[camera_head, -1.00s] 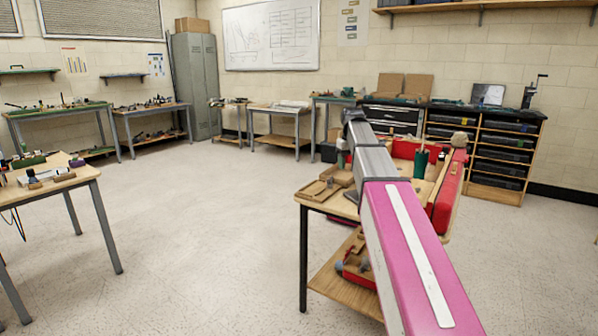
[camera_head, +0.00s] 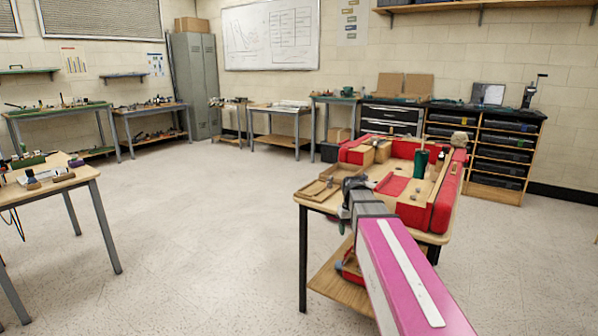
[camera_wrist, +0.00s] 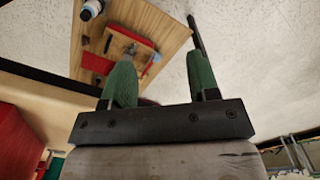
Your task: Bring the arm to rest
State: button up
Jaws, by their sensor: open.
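My arm (camera_head: 405,265), pink and grey, reaches up from the lower right in the head view, in front of the wooden work table. My gripper (camera_wrist: 160,70) shows in the wrist view with its two green-padded fingers well apart and nothing visible between them. In the head view the dark end of the arm is beside the table's front left part; whether it touches the table is unclear.
The work table (camera_head: 311,199) carries a red padded frame (camera_head: 440,205), a green cup (camera_head: 421,163) and a shallow wooden tray (camera_head: 318,189). Its lower shelf (camera_head: 335,285) holds a red item. Another table (camera_head: 75,180) stands at left. Open floor (camera_head: 200,240) lies between.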

jog(key=s+f+m, duration=0.1)
jog(key=s+f, duration=1.5)
jog(key=shift+m, duration=0.3)
